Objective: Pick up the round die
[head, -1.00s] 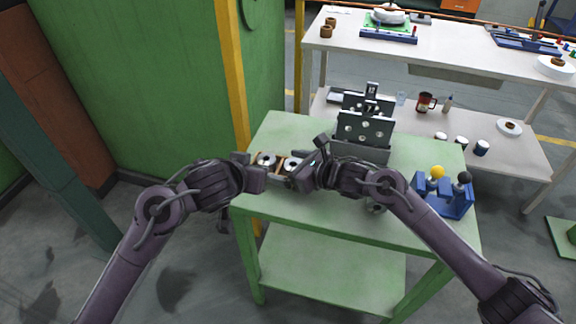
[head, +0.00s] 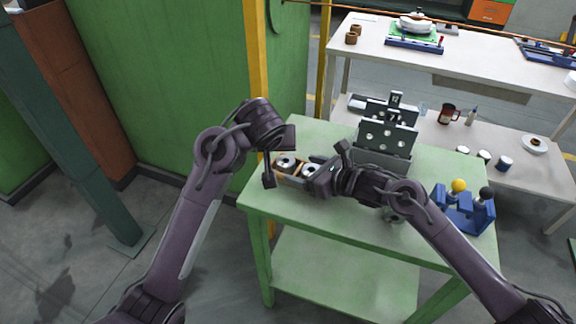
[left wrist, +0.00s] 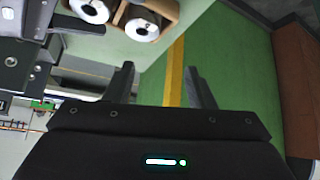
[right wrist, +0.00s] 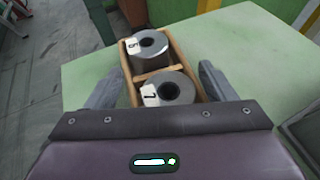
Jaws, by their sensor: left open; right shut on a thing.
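Two round grey dies with bright faces and centre holes sit in a small wooden box (right wrist: 187,58) in the right wrist view. The far die (right wrist: 148,44) bears a tag that looks like 5, the near die (right wrist: 172,88) one that looks like 7. My right gripper (right wrist: 160,82) has its fingers on either side of the box's near end and is shut on the box. The dies also show in the head view, the left one (head: 286,161) clear of my right gripper (head: 318,178). My left gripper (left wrist: 160,70) is open and empty, left of the box.
The box is at the left edge of the green table (head: 340,205). A grey stand with a holed plate (head: 388,136) stands behind my right gripper. A blue holder with yellow and black knobs (head: 463,208) is at the right. A white bench (head: 460,60) lies beyond.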

